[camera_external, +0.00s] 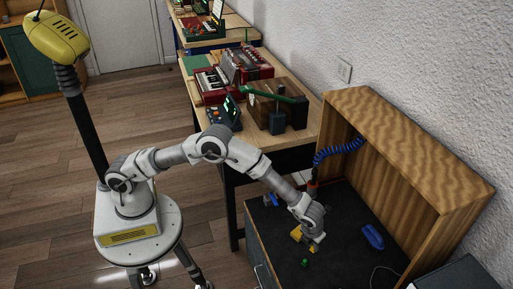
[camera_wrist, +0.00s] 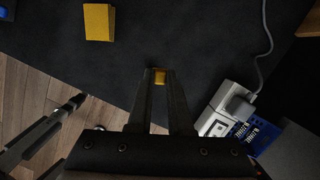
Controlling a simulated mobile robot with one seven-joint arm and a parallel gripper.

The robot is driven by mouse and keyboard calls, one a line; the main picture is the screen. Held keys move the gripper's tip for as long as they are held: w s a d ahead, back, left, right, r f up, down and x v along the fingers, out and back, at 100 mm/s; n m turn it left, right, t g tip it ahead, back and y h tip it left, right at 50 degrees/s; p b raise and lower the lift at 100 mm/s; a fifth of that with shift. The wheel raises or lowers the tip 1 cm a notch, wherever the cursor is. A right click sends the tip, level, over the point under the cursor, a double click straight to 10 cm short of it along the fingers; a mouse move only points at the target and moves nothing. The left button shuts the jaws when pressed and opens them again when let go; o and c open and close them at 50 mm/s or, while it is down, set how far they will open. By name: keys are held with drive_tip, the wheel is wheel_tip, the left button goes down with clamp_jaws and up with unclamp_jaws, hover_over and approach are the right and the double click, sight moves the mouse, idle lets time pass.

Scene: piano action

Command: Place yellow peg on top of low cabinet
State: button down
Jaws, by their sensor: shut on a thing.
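My gripper (camera_wrist: 160,74) is shut on the yellow peg (camera_wrist: 159,77), whose small end shows between the fingertips in the wrist view. In the external view my gripper (camera_external: 307,238) is low over the black top (camera_external: 335,205) of a low cabinet with a wooden hutch. I cannot tell whether the peg touches that top. A separate yellow block (camera_wrist: 98,22) lies on the black surface, up and left of the fingertips in the wrist view. In the external view yellow (camera_external: 297,233) shows beside the gripper, and the held peg cannot be picked out.
A small green piece (camera_external: 305,262) and blue pieces (camera_external: 270,200) (camera_external: 372,237) lie on the black top. A blue coiled cord (camera_external: 338,150) hangs inside the wooden hutch (camera_external: 420,150). A white plug box (camera_wrist: 222,108) is right of the fingers. A workbench (camera_external: 205,120) holds instruments.

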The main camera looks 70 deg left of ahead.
drive_tip(key=w+a+f, duration=0.2)
drive_tip(key=w+a+f+b, duration=0.1)
drive_tip(key=w, duration=0.1)
drive_tip(key=w+a+f+b, duration=0.1)
drive_tip(key=w+a+f, duration=0.1)
drive_tip(key=w, duration=0.1)
drive_tip(key=shift+a+f, duration=0.3)
drive_tip(key=shift+a, duration=0.05)
drive_tip(key=shift+f+b, duration=1.05)
drive_tip(key=shift+f, duration=0.85)
drive_tip(key=shift+f, duration=0.1)
drive_tip(key=shift+f, duration=0.2)
drive_tip(key=c, duration=0.8)
unclamp_jaws()
drive_tip(key=shift+r, duration=0.1)
drive_tip(key=shift+c, duration=0.2)
